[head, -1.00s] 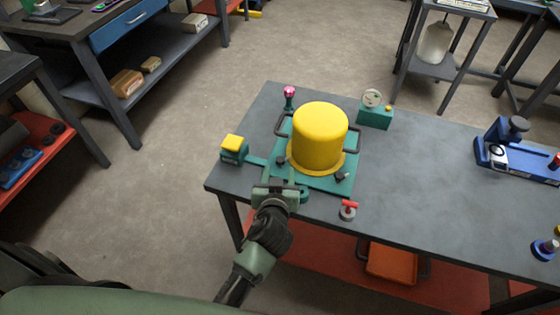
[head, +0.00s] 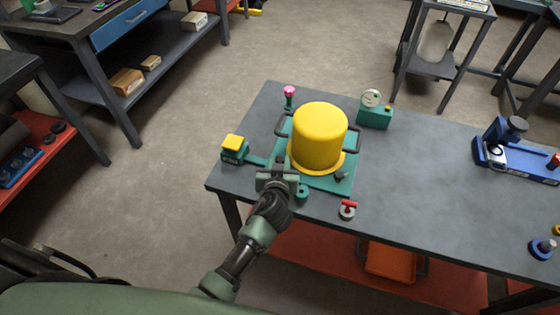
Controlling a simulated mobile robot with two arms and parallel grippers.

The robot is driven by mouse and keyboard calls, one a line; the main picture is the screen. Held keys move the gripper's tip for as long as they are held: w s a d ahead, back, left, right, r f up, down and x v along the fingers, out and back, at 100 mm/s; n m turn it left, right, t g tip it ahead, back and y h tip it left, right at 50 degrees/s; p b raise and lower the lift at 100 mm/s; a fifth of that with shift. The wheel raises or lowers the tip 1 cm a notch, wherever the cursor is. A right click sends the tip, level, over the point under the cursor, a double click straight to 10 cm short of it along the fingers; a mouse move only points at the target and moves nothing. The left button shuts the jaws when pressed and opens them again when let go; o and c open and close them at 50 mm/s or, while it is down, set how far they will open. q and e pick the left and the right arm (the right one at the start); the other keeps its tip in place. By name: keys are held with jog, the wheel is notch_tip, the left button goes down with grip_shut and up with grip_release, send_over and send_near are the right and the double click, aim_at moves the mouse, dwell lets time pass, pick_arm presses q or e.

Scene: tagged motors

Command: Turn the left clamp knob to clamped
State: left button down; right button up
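A yellow domed motor cover (head: 319,135) stands on a teal base plate (head: 318,183) on the grey table. A small dark clamp knob (head: 341,175) shows at the plate's front right. The left clamp knob, at the plate's front left, is hidden behind my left gripper (head: 277,167). The gripper is right over that spot, its fingers pointing away from me. I cannot tell whether they are open or touch the knob. My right gripper is out of view.
A yellow-topped teal block (head: 233,148) is left of the plate, a pink-knobbed post (head: 289,96) behind it, and a teal gauge box (head: 374,112) behind right. A red-handled valve (head: 347,209) is near the front edge. A blue fixture (head: 517,153) stands right; the table between is clear.

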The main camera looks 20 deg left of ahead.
pick_arm(q)
jog(key=shift+a+r+m+h+p, duration=0.1)
jog(key=shift+r+m+h+p, duration=0.05)
jog(key=shift+m+h+p, duration=0.6)
jog(key=shift+a+r+m+h+p, duration=0.1)
jog(key=shift+m+h+p, duration=0.15)
jog(key=shift+h+p, duration=0.5)
jog(key=shift+a+f+m+p, duration=0.15)
jog(key=shift+m+p, duration=0.25)
jog(key=shift+p, duration=0.2)
jog(key=shift+f+h, duration=0.1)
jog(key=shift+h, duration=0.3)
jog(key=shift+t, duration=0.3)
jog(key=c, duration=1.2)
grip_release()
jog(key=shift+o, duration=0.2)
jog(key=shift+d+b+v, duration=0.2)
jog(key=shift+b+v, duration=0.2)
jog(key=shift+v, duration=3.55)
